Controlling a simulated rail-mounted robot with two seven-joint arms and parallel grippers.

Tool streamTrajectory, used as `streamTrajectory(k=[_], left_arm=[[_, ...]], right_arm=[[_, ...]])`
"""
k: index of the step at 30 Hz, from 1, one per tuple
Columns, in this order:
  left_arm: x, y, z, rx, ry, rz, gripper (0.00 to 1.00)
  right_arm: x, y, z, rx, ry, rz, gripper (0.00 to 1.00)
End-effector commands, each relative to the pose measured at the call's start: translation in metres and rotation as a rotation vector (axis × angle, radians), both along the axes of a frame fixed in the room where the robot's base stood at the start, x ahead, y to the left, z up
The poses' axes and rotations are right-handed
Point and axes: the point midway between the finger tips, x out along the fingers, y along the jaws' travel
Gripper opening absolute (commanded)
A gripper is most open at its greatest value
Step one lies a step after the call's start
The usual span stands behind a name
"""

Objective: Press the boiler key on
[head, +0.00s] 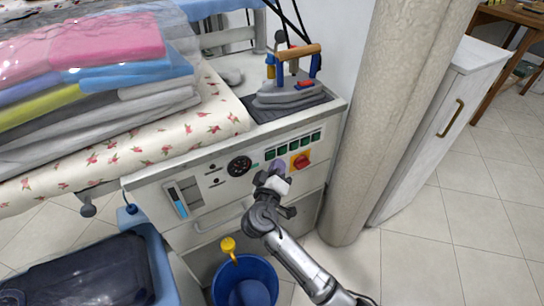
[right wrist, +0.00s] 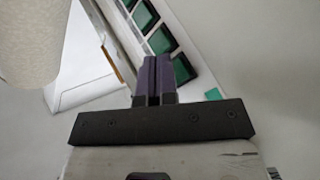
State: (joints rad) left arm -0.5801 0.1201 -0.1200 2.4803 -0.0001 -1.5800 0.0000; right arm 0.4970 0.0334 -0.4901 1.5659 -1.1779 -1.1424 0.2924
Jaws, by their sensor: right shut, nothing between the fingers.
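The ironing station's front panel (head: 208,178) carries a row of dark green keys (head: 294,145). Which of them is the boiler key, and whether any is lit or pressed, I cannot tell. My right gripper (head: 279,167) is just below the left end of the row, its purple fingers pointing at the panel. In the right wrist view the gripper (right wrist: 154,62) is shut and empty, with its fingertips close beside the green keys (right wrist: 162,40). Whether they touch a key I cannot tell. My left gripper is not in view.
A red knob (head: 301,161) sits right of my gripper, and a round black gauge (head: 239,166) left of it. An iron (head: 290,92) rests on top. A blue bucket (head: 262,268) stands below. A column (head: 395,110) rises close on the right.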

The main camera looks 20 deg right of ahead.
Motion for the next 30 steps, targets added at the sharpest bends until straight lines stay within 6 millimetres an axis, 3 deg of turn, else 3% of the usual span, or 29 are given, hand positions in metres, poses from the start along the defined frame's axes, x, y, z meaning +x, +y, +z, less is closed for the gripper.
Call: streamTrajectory(k=[30], left_arm=[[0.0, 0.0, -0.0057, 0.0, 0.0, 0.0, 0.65]], right_arm=[[0.009, 0.0021, -0.0002, 0.0, 0.0, 0.0, 0.0]])
